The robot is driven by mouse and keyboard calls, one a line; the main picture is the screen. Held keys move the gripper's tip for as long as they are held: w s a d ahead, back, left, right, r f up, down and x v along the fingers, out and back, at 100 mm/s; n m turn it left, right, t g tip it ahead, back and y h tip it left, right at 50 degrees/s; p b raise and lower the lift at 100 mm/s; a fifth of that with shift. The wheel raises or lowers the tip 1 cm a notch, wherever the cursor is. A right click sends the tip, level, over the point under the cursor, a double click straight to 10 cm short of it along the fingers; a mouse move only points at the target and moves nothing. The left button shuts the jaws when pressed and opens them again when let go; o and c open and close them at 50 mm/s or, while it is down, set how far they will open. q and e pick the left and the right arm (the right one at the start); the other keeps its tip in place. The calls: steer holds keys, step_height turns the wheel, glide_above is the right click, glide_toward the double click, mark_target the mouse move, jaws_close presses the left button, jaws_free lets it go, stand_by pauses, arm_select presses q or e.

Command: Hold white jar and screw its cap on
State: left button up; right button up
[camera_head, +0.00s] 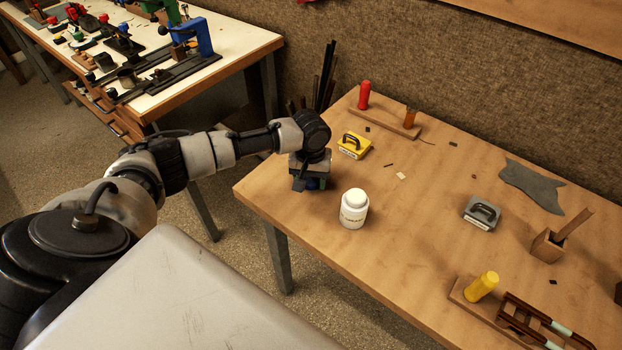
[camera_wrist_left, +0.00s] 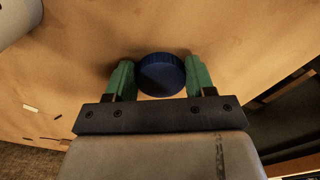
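A white jar (camera_head: 353,210) with a dark-lettered label stands upright near the table's front-left edge. Its white body also shows cut off in the top-left corner of the left wrist view (camera_wrist_left: 12,18). A round blue cap (camera_wrist_left: 161,74) is between the green fingers of my left gripper (camera_wrist_left: 160,76), very close to both. I cannot tell whether the fingers press on it or only stand around it. In the head view this gripper points down at the table's left corner, left of and behind the jar, and mostly hides the cap. My right gripper is not in view.
A yellow block with a black handle (camera_head: 354,145) lies behind the jar, and a grey one (camera_head: 482,213) to its right. A rack with a red-handled tool (camera_head: 364,95) stands at the back. A yellow-handled tool (camera_head: 483,287) is front right. The table around the jar is clear.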

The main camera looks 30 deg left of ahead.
mark_target(311, 181)
arm_select(q)
steer(key=shift+c, duration=0.7)
step_height(311, 181, up, 4)
steer(key=shift+r, duration=0.15)
steer(key=w+d+r, duration=0.2)
steer(key=d+r, duration=0.1)
steer(key=d, duration=0.2)
steer(key=w+d+r+b, duration=0.1)
steer(key=w+d+r, duration=0.1)
steer(key=d, duration=0.3)
steer(key=shift+w+d+r, duration=0.35)
steer(key=shift+w+r, duration=0.05)
steer(key=shift+r, duration=0.45)
steer(key=s+d+r+m, duration=0.1)
steer(key=s+m, duration=0.4)
steer(key=s, duration=1.4)
steer(key=shift+d, duration=0.6)
steer(key=shift+w, duration=0.1)
